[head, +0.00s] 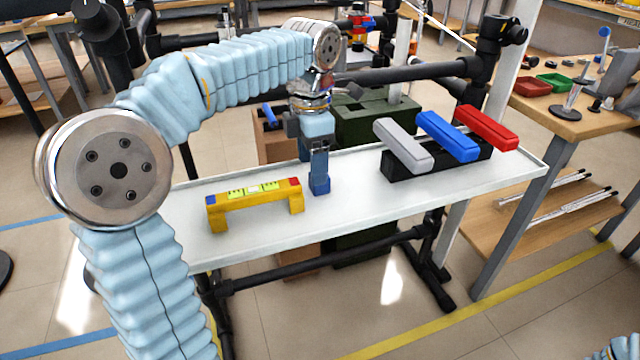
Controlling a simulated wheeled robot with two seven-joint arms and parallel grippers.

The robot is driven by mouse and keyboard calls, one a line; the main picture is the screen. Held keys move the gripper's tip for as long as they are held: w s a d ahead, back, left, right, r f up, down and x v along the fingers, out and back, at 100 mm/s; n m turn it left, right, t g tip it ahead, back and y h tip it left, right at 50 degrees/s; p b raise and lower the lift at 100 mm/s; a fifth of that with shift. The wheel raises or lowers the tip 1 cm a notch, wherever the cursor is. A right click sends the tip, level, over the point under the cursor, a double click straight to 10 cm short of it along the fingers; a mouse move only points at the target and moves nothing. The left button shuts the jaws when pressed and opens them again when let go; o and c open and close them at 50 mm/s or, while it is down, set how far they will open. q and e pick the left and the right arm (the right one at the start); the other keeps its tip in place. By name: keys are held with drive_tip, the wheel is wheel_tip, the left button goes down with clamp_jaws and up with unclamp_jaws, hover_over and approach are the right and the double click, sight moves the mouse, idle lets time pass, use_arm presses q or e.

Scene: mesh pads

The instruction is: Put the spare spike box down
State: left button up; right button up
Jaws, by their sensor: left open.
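My left gripper (313,172) reaches down over the white shelf (352,190) from behind, its blue fingers pointing down and open. The nearer finger ends close to the shelf top; I cannot tell whether it touches. No box shows clearly between the fingers. A yellow bridge-shaped piece (255,203) with red and blue ends and a green-marked top stands left of the gripper, apart from it. A black rack (437,160) on the right carries a grey bar (403,145), a blue bar (447,136) and a red bar (486,127). I cannot tell which thing is the spare spike box. My right gripper is out of view.
A black pipe frame (405,72) runs behind and under the shelf. Dark green crates (375,125) and a brown box (270,145) stand behind it. A wooden bench (565,118) with red and green trays is at right. Shelf space between gripper and rack is clear.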

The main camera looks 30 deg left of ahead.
use_arm(q)
wheel_tip(320, 180, down, 5)
drive_tip(key=shift+r+b, duration=0.15)
drive_tip(key=shift+b, duration=0.2)
drive_tip(key=shift+c, duration=0.5)
drive_tip(key=shift+r, duration=0.1)
drive_tip(key=c, duration=1)
